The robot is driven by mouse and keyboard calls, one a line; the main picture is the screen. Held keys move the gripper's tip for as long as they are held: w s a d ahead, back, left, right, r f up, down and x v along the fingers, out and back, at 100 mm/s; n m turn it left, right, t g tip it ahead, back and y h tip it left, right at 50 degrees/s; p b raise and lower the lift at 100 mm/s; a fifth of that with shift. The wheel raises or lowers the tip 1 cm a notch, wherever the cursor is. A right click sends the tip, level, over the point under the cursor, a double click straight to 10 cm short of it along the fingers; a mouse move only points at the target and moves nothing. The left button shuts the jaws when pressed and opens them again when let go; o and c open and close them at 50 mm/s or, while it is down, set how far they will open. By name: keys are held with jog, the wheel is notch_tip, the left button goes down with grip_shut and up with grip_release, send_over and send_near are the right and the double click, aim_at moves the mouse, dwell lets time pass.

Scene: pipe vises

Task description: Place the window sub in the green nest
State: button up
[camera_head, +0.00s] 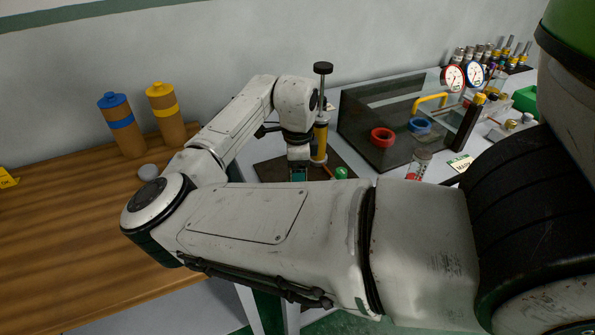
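My arm reaches across the middle of the view and bends back to the dark plate (270,170) on the grey table. The wrist points down there, and my gripper (299,173) is small and mostly hidden. I cannot see its fingers clearly or whether they hold anything. A teal-green piece shows right at the wrist's lower end; I cannot tell if it is the green nest. A round green knob (341,173) sits just right of it. A yellow upright tool with a black top (322,69) stands close behind the wrist. I cannot identify the window sub with certainty.
A clear-walled box (365,110) holds a red ring (382,137) and a blue ring (420,126). A clear and red cylinder (418,165) stands before it. Gauges (453,78) are at right. Two brown canisters (122,125) stand on the wooden bench, largely clear in front.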

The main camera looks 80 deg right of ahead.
jog(key=shift+r, duration=0.1)
notch_tip(320, 180, up, 12)
jog(key=shift+r+b, duration=0.1)
jog(key=shift+b, duration=0.35)
dwell(0.3)
